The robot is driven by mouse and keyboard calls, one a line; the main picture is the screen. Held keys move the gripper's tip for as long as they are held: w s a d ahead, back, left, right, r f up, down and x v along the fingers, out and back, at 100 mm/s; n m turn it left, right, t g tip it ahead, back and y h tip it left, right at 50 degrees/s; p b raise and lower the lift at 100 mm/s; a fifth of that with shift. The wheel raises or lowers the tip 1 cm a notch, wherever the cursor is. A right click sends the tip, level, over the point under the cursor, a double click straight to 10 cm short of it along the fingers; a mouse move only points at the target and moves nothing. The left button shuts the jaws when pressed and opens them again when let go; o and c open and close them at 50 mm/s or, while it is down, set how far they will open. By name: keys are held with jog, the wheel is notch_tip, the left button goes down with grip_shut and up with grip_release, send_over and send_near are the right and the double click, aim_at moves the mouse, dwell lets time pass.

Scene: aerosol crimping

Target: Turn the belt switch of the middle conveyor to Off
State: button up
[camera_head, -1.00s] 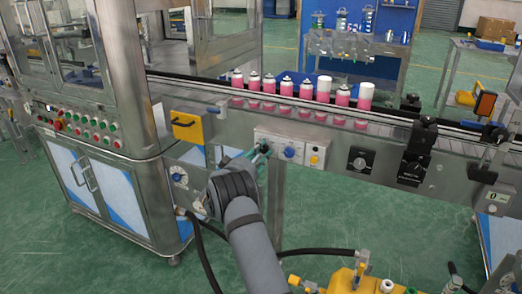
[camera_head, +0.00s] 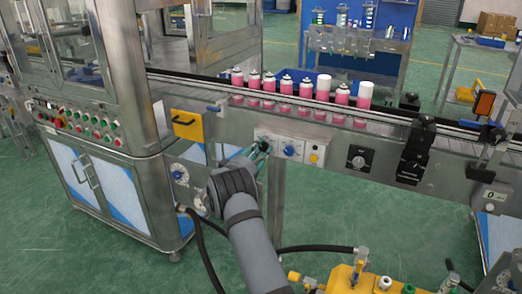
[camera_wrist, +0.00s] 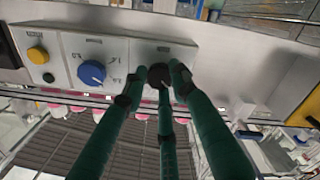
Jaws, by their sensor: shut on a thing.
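A light control panel (camera_head: 277,138) on the front of the conveyor carries several controls. In the wrist view my gripper (camera_wrist: 161,73) has its green fingers closed around a black knob (camera_wrist: 160,76) at one end of this panel (camera_wrist: 122,48). The fingertips cover part of the knob, and I cannot read its setting. A blue knob (camera_wrist: 92,72) with markings sits beside it, then a yellow button (camera_wrist: 38,55). In the head view my gripper (camera_head: 263,148) reaches the panel's left end, left of the blue knob (camera_head: 290,151); the black knob is hidden there.
Several pink cans (camera_head: 286,86) stand on the conveyor belt above the panel. A yellow-fronted box (camera_head: 187,125) is at left, by the steel machine cabinet (camera_head: 112,190). A black dial box (camera_head: 360,159) is at right. A black hose (camera_head: 310,249) and yellow equipment (camera_head: 345,277) lie below.

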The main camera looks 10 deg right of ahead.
jog(key=shift+w+a+r, duration=0.15)
jog(key=shift+a+r, duration=0.2)
jog(key=shift+r, duration=0.15)
jog(key=o, duration=1.2)
jog(key=shift+f, duration=0.2)
jog(key=shift+c, duration=0.2)
jog(key=shift+d+f, duration=0.1)
jog(key=shift+d, duration=0.05)
jog(key=v, duration=1.2)
